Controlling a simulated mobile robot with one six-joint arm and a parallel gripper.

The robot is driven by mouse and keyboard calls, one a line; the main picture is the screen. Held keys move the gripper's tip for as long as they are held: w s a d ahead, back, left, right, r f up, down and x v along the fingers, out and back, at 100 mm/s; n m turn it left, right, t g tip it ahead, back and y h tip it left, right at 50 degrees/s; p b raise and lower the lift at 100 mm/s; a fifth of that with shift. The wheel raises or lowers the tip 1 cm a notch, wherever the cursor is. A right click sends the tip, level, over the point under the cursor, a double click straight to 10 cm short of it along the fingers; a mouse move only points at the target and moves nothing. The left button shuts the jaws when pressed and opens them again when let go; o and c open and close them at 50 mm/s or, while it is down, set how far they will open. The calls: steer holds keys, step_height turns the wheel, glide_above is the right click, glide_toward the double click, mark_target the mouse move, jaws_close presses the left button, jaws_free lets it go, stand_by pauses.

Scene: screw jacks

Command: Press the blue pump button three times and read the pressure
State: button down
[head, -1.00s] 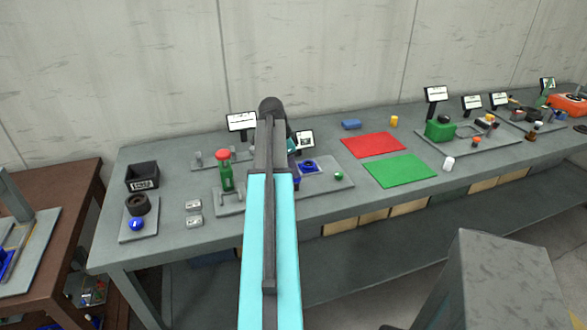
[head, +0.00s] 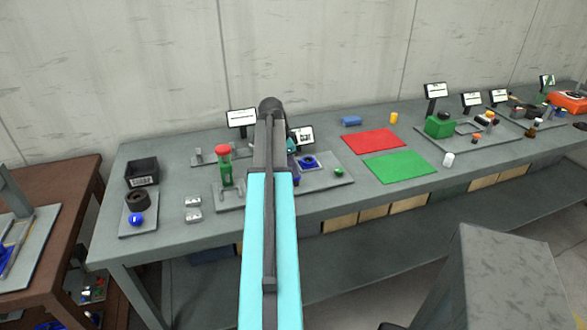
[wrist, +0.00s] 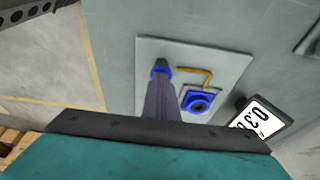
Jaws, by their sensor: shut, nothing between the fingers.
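In the wrist view, a blue button (wrist: 160,67) stands on a light grey plate (wrist: 218,58). My gripper (wrist: 160,78) is shut and empty, with its fingertips at the button and partly covering it. I cannot tell whether they press it. Beside it on the plate is a blue square part with a round centre (wrist: 198,100), joined by a yellow-brown bent tube (wrist: 207,74). A tilted display (wrist: 262,118) is partly in view; its digits look like 0.3, with the rest unclear. In the head view, my arm hides the fingertips; the blue square part (head: 310,162) shows right of it.
Left of my arm are a green bottle-like part with a red top (head: 224,168) and a black box (head: 142,173). On the right lie a red mat (head: 374,141) and a green mat (head: 400,167). The table's front edge is close by.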

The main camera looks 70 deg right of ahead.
steer(key=shift+a+r+p, duration=0.1)
steer(key=shift+p, duration=0.3)
step_height(320, 180, up, 4)
steer(key=shift+p, duration=0.85)
steer(key=b+v, duration=0.2)
steer(key=v, duration=0.7)
steer(key=shift+r+b, duration=0.3)
steer(key=shift+r, duration=0.1)
steer(key=shift+w, duration=0.15)
